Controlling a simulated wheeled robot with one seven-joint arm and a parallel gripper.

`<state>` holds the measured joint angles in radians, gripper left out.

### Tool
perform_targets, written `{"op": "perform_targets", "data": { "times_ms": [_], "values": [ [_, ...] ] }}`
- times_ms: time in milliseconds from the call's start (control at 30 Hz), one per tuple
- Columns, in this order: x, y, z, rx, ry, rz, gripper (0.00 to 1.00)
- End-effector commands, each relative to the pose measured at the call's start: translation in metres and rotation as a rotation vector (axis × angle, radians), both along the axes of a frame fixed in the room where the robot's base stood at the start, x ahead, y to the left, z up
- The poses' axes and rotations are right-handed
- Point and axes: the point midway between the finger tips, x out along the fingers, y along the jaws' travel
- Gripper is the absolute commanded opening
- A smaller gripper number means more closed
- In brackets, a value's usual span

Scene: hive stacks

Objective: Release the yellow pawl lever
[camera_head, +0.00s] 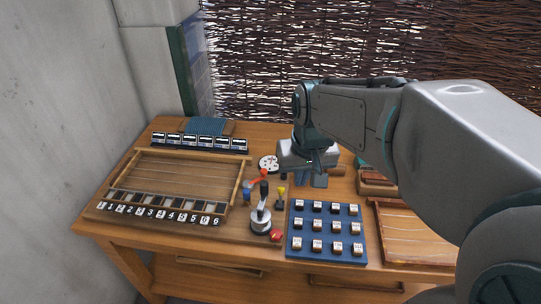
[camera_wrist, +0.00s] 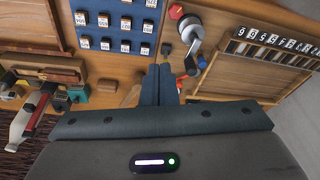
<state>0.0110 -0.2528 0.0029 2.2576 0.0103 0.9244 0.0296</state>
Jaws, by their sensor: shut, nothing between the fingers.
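The yellow pawl lever (camera_head: 281,193) is a small upright piece with a yellow top on the wooden bench, between the silver crank (camera_head: 261,220) and the blue tile board (camera_head: 291,246). My gripper (camera_head: 318,181) is above the bench, behind and to the right of the lever and apart from it. In the wrist view my gripper's fingers (camera_wrist: 159,70) are together, with nothing between them. I cannot clearly make out the yellow lever in the wrist view. The crank also shows there (camera_wrist: 192,42), close to the fingers.
A red button (camera_head: 277,235) sits right of the crank. Red (camera_head: 259,179) and blue (camera_head: 247,191) knobs stand behind it, near a white holed disc (camera_head: 268,163). A numbered wooden tray (camera_head: 183,173) fills the left. Another wooden tray (camera_head: 410,232) lies at the right.

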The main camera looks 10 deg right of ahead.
Motion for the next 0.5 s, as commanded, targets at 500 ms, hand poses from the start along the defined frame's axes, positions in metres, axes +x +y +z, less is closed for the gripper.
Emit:
{"op": "perform_targets", "data": {
  "times_ms": [500],
  "values": [
    [0.184,-0.008,-0.089,0.030,0.106,-0.099,0.00]
  ]
}}
